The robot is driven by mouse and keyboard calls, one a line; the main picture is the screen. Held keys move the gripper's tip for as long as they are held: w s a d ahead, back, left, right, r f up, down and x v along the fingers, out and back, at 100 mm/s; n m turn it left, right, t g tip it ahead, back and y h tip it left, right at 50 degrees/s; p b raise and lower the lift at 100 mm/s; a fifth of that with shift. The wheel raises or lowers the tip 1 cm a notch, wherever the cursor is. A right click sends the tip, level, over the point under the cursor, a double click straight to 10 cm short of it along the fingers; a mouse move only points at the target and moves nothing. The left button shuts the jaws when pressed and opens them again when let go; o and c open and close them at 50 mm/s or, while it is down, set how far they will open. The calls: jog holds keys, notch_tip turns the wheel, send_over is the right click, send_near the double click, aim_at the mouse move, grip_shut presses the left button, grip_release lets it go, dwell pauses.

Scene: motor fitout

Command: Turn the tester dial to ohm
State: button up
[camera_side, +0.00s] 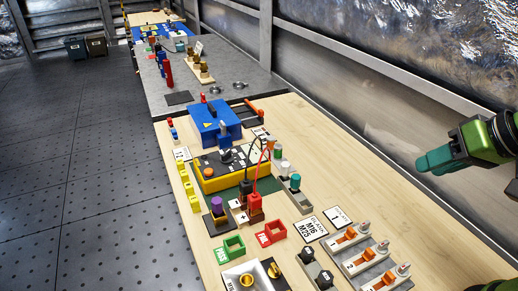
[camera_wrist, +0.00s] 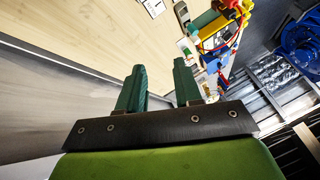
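The tester is a yellow box (camera_side: 208,184) with a dark face, near the middle of the bench in the side view. A black dial (camera_side: 226,156) sits on its face. Its markings and pointer are too small to read. Red and black leads run from the tester to probes in front of it. My gripper (camera_side: 432,161) hangs in the air to the right of the bench, well away from the tester. In the wrist view its two green fingers (camera_wrist: 160,88) stand apart with nothing between them. A yellow part (camera_wrist: 211,28), probably the tester, shows at upper right there.
A blue box (camera_side: 213,122) stands behind the tester. A wall runs along the right. Bare wood (camera_side: 330,175) lies right of the tester.

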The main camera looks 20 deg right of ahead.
jog(key=f, duration=0.1)
jog(key=w+g, duration=0.1)
jog(key=w+f, duration=0.1)
jog(key=shift+w+a+f+g, duration=0.15)
jog(key=shift+a+f+g, duration=0.1)
jog(key=shift+f+g, duration=0.1)
jog(key=c, duration=0.5)
jog(key=w, duration=0.1)
jog(key=w+a+f+n, duration=0.1)
jog(key=w, duration=0.1)
jog(key=w+f+n, duration=0.1)
jog(key=w, duration=0.1)
jog(key=shift+w+a+f+g+h, duration=0.2)
jog(key=shift+a+f+g+h, duration=0.05)
jog(key=shift+g+h, duration=0.1)
grip_shut()
jog(key=n+t+y, duration=0.3)
jog(key=n+y, duration=0.1)
jog(key=n, duration=0.5)
send_near(230, 155)
jog(key=f, duration=0.4)
jog(key=shift+w+a+f, duration=0.2)
jog(key=shift+w, duration=0.05)
jog(key=shift+w+a+r, duration=0.15)
jog(key=shift+w+a, duration=0.4)
jog(key=shift+w, duration=0.35)
jog(key=shift+w+a, duration=0.4)
jog(key=shift+w, duration=0.15)
